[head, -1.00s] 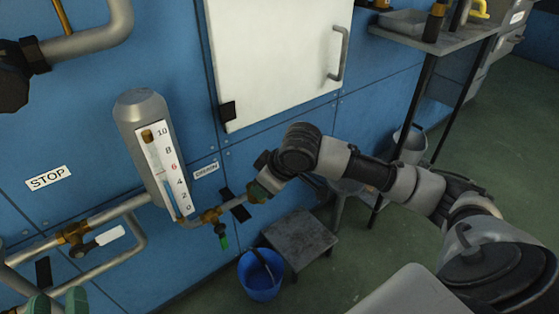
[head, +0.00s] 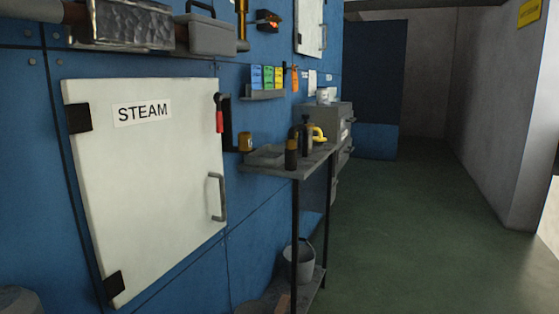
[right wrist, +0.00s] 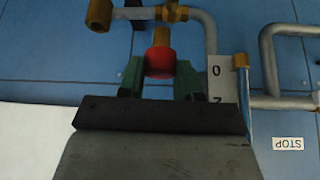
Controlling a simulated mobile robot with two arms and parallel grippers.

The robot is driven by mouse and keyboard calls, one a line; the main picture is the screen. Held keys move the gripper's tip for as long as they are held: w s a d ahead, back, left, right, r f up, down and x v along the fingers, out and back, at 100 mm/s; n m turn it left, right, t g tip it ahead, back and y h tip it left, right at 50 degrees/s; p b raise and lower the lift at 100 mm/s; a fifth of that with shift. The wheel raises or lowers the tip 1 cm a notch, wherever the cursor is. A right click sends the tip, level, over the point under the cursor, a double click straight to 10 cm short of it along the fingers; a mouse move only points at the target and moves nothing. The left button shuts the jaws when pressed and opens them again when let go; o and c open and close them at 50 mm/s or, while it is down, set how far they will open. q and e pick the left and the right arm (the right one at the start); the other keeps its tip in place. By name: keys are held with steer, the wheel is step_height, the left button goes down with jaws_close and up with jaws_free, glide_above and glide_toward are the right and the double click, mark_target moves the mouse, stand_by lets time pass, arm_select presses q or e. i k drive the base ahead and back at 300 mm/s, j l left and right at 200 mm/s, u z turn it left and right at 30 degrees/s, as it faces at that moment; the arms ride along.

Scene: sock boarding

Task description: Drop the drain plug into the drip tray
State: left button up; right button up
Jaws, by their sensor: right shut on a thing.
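In the right wrist view my right gripper (right wrist: 158,82) has its green fingers shut on a red round plug (right wrist: 159,62), which I take for the drain plug. A brass fitting (right wrist: 161,35) is in line just beyond the plug; I cannot tell whether the two are still joined. In the head view a shallow grey tray (head: 265,157) lies on the shelf by the blue wall; I cannot tell whether it is the drip tray. Neither gripper shows in the head view, and my left gripper is out of sight.
A white STEAM door (head: 150,190) is on the blue wall. The shelf (head: 290,170) also holds dark bottles (head: 291,155) and a yellow-handled item (head: 319,134). A grey bucket (head: 298,262) stands below. Green floor (head: 420,230) is clear to the right.

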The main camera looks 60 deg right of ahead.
mark_target(264, 163)
steer(key=z, duration=1.6)
